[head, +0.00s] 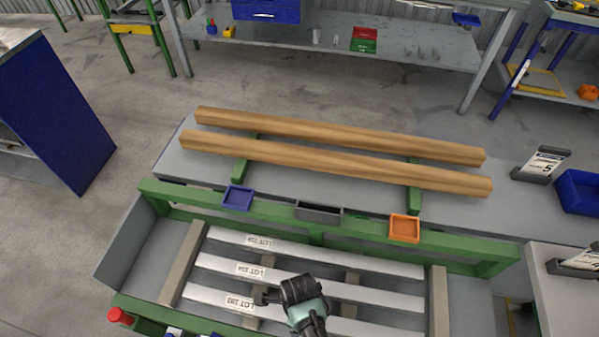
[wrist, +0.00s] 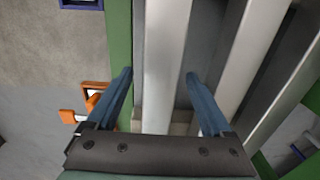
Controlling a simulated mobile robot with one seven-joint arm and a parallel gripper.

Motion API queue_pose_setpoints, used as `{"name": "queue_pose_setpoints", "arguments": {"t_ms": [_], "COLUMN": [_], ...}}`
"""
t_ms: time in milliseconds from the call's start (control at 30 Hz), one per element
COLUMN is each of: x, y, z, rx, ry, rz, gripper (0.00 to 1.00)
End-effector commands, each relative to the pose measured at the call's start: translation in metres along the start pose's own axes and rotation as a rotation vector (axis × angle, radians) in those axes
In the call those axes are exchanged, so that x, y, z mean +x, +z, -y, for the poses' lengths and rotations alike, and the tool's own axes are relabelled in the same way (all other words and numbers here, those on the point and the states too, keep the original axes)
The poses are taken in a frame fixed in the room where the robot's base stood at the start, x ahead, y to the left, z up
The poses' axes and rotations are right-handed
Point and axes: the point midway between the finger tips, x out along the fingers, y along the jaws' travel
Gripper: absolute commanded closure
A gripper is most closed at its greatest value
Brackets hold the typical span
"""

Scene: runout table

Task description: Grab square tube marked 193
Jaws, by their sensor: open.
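Three pale square tubes lie side by side across the rack. The nearest one (head: 212,297) has a white label that appears to read LOT 193. The middle tube (head: 320,282) and the far tube (head: 330,252) carry other LOT labels, too small to read surely. The label is out of the wrist view.
Green rails (head: 465,258) border the rack. A blue tray (head: 238,198), a grey tray (head: 318,212) and an orange tray (head: 404,228) sit along the far rail. Two wooden beams (head: 340,165) lie behind. In the wrist view an orange bin (wrist: 73,117) is outside the left finger.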

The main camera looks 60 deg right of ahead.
Motion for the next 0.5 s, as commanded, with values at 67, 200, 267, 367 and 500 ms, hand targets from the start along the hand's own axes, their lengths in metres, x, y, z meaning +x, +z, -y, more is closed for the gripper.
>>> {"name": "queue_pose_setpoints", "arguments": {"t_ms": [67, 200, 267, 367, 500], "x": [0.0001, -0.0002, -0.0002, -0.0003, -0.0003], "y": [0.0002, 0.0002, 0.0002, 0.0002, 0.0002], "z": [0.0003, 0.0002, 0.0001, 0.0001, 0.0000], "rx": [0.000, 0.000, 0.000, 0.000, 0.000], "ry": [-0.001, -0.001, -0.001, -0.001, 0.000], "rz": [0.001, 0.001, 0.000, 0.000, 0.000], "gripper": [0.15, 0.20, 0.31, 0.49, 0.74]}}
